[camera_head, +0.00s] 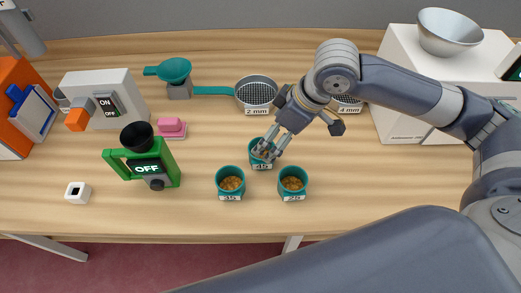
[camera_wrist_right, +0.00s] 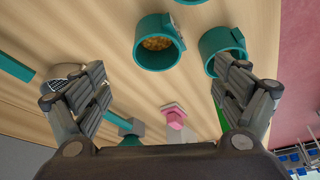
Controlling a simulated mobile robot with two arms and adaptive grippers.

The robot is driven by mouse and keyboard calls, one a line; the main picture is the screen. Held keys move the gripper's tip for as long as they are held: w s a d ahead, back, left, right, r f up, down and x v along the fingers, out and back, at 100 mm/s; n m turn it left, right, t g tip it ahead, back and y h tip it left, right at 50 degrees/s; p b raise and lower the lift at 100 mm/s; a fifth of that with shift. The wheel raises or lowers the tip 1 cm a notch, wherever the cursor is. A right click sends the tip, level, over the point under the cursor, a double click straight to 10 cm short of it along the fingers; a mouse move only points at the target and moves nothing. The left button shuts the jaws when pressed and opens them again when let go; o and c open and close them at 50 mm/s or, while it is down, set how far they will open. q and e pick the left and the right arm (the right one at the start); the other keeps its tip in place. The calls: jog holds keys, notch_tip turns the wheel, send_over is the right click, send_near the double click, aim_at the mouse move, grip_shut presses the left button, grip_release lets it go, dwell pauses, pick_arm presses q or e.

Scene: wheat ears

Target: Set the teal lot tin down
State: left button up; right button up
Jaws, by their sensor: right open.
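Three teal tins holding golden grain stand upright on the wooden table in the head view. The rear tin (camera_head: 252,157) has a label that seems to read 45; the front left tin (camera_head: 230,190) seems to read 35 and the front right tin (camera_head: 293,190) 25. My right gripper (camera_head: 268,154) is over the rear tin, its fingers partly hiding it. In the right wrist view my right gripper (camera_wrist_right: 160,82) is open with nothing between its fingers. That view shows a tin with grain (camera_wrist_right: 150,59) ahead and another tin (camera_wrist_right: 218,41) near one finger. My left gripper is not in view.
A green device (camera_head: 164,172) marked OFF and a white cube (camera_head: 78,192) stand left. Behind are a pink block (camera_head: 172,127), a teal scoop (camera_head: 174,70), and a 2 mm sieve (camera_head: 257,93). A white machine (camera_head: 405,75) stands back right. The front right table is clear.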

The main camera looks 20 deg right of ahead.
jog(key=x, duration=0.4)
jog(key=shift+f, duration=0.3)
jog(key=x, duration=0.2)
jog(key=p+x, duration=0.1)
jog(key=x, duration=0.2)
jog(key=shift+s+d, duration=0.15)
jog(key=shift+s, duration=0.1)
jog(key=shift+w+f, duration=0.1)
jog(key=shift+f, duration=0.15)
jog(key=c, duration=1.2)
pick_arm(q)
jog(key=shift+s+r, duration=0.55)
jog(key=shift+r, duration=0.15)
pick_arm(e)
jog(key=shift+c, duration=0.2)
jog(key=shift+r, duration=0.15)
